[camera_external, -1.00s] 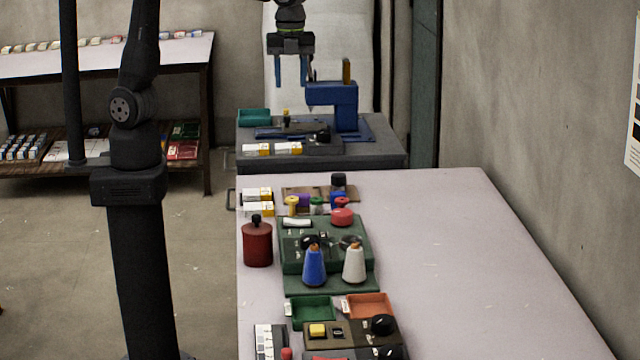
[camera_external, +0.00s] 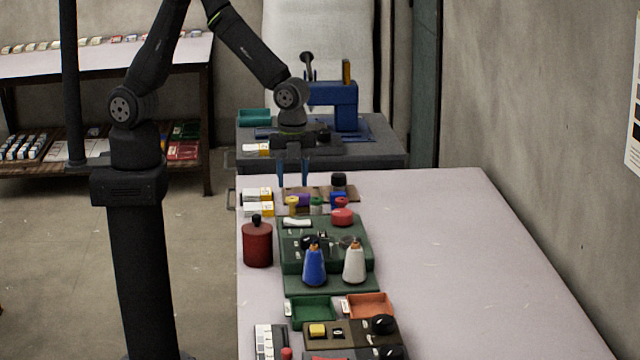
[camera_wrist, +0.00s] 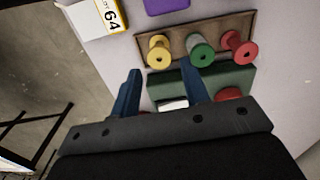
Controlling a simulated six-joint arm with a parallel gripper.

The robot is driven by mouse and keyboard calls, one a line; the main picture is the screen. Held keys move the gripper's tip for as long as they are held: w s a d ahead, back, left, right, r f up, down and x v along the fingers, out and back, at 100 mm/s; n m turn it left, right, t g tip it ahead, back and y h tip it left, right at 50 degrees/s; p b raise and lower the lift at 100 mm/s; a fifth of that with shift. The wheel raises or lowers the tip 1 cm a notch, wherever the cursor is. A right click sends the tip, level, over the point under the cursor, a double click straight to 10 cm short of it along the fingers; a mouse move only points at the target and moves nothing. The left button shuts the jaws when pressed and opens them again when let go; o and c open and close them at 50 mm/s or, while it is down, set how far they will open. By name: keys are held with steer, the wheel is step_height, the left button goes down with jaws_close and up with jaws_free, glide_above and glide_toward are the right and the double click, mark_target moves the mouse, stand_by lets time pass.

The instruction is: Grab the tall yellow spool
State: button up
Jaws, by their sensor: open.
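The yellow spool (camera_external: 292,205) stands at the left end of a row of spools at the back of the pale table. In the wrist view the yellow spool (camera_wrist: 159,52) is seen from above on a brown board, just beyond the space between my fingers. My gripper (camera_external: 292,180) is open, empty and pointing down, above and slightly behind the spool in the external view. In the wrist view my gripper (camera_wrist: 160,72) shows two blue fingers spread apart, not touching the spool.
A green spool (camera_wrist: 200,50) and a red spool (camera_wrist: 238,44) stand close beside it. A purple item (camera_wrist: 166,4) and a white-yellow box (camera_wrist: 100,14) lie nearby. A green machine (camera_external: 325,255) sits in front. The table's right side (camera_external: 450,270) is clear.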

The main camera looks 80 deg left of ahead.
mark_target(292, 198)
steer(key=shift+s+d+f, duration=0.1)
steer(key=shift+d+f, duration=0.05)
steer(key=shift+f, duration=1.7)
steer(key=shift+d+f, duration=0.1)
steer(key=shift+f, duration=1.75)
steer(key=c, duration=0.7)
